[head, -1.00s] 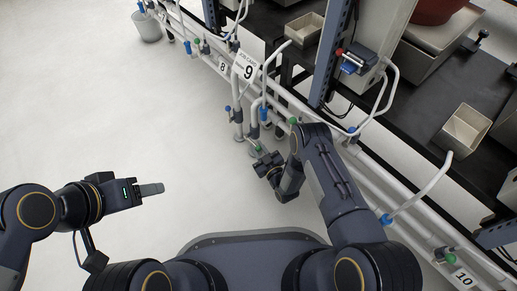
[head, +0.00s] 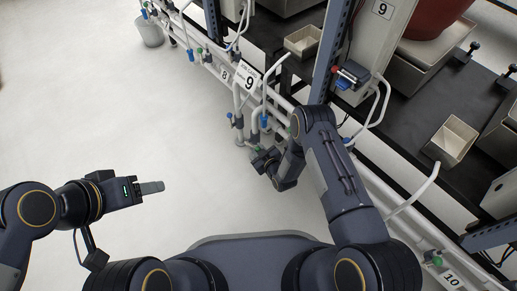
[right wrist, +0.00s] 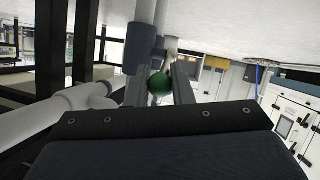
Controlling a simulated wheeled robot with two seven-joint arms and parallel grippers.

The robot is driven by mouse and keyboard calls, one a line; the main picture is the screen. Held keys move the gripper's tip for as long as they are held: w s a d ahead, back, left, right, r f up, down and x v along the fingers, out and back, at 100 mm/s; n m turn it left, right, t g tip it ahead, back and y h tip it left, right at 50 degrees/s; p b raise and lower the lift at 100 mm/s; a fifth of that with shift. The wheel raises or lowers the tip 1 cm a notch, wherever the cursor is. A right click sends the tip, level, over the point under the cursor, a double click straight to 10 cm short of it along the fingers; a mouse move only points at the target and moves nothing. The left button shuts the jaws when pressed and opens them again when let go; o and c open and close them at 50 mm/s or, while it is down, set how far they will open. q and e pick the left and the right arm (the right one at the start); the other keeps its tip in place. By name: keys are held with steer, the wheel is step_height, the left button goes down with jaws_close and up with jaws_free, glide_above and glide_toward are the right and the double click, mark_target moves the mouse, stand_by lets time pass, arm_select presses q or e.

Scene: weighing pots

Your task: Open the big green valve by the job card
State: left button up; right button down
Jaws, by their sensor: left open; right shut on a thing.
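The job card (head: 249,82), a white tag marked 9, hangs on the pipe rack. Below it, upright pipes carry small blue and green valve parts. My right gripper (head: 257,154) is low beside these pipes, shut on a green valve. In the right wrist view the green valve's round knob (right wrist: 160,84) sits between the two fingers, in front of a grey pipe fitting (right wrist: 145,55). The arm and gripper partly hide the valve in the head view. My left gripper (head: 152,188) is open and empty over bare floor at the left.
White pipes run along the black bench (head: 400,115), with a blue valve (head: 265,121) close to my right gripper. A blue post (head: 328,55) and beige bins (head: 451,139) stand behind. A tag marked 10 (head: 450,278) is at lower right.

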steer(key=shift+w+a+r+g+h+p, duration=0.2)
steer(key=shift+r+g+h+p, duration=0.45)
steer(key=shift+g, duration=0.45)
steer(key=c, duration=1.3)
jaws_free()
steer(key=shift+r, duration=0.1)
steer(key=shift+p+v, duration=1.55)
steer(key=shift+v, duration=2.3)
